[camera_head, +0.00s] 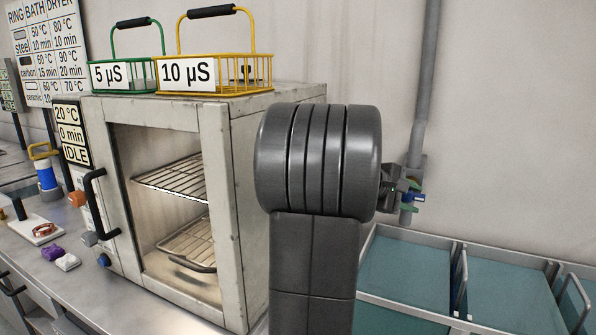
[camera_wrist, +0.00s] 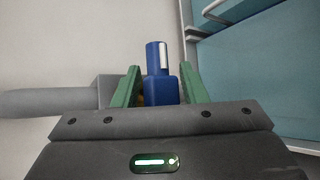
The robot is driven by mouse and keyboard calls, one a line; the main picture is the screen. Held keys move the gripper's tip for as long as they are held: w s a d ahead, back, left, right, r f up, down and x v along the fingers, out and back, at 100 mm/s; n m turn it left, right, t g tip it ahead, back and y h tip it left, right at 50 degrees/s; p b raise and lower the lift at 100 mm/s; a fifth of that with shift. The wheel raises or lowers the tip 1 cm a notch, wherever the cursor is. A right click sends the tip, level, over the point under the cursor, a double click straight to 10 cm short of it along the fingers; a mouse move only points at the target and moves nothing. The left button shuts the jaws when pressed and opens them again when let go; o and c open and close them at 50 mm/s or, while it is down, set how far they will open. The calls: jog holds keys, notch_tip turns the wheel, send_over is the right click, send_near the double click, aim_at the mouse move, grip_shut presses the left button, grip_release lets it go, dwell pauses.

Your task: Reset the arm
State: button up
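My gripper (camera_head: 409,197) is at the far side of my dark arm, in front of a grey wall pipe. In the wrist view its two green fingers (camera_wrist: 160,84) stand on either side of a small blue object (camera_wrist: 161,88) with a narrower top and a pale strip. The blue object also shows small in the head view (camera_head: 420,198). My arm hides much of the gripper in the head view.
A dryer cabinet (camera_head: 214,180) with wire shelves stands left of my arm. A green basket (camera_head: 128,75) and a yellow basket (camera_head: 215,75) stand on it. Blue-green trays (camera_head: 408,272) lie at lower right. The pipe (camera_head: 427,80) runs down the wall. Small items lie on the left bench.

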jog(key=p+v, duration=0.1)
jog(key=v, duration=1.3)
jog(key=b+x, duration=0.1)
jog(key=x, duration=1.3)
jog(key=shift+d+f, duration=0.15)
jog(key=shift+d, duration=0.05)
jog(key=shift+a+h, duration=0.1)
jog(key=shift+h, duration=0.3)
jog(key=shift+a+n+h+b, duration=0.1)
jog(key=shift+n+h+b, duration=0.4)
jog(key=shift+n+b, duration=0.1)
jog(key=shift+s+r+n+h+b, duration=0.1)
jog(key=shift+r+n+h+b, duration=0.15)
jog(key=shift+n+h, duration=0.5)
jog(key=shift+r+n+h+b, duration=0.15)
jog(key=shift+n+h, duration=0.3)
jog(key=shift+h, duration=0.5)
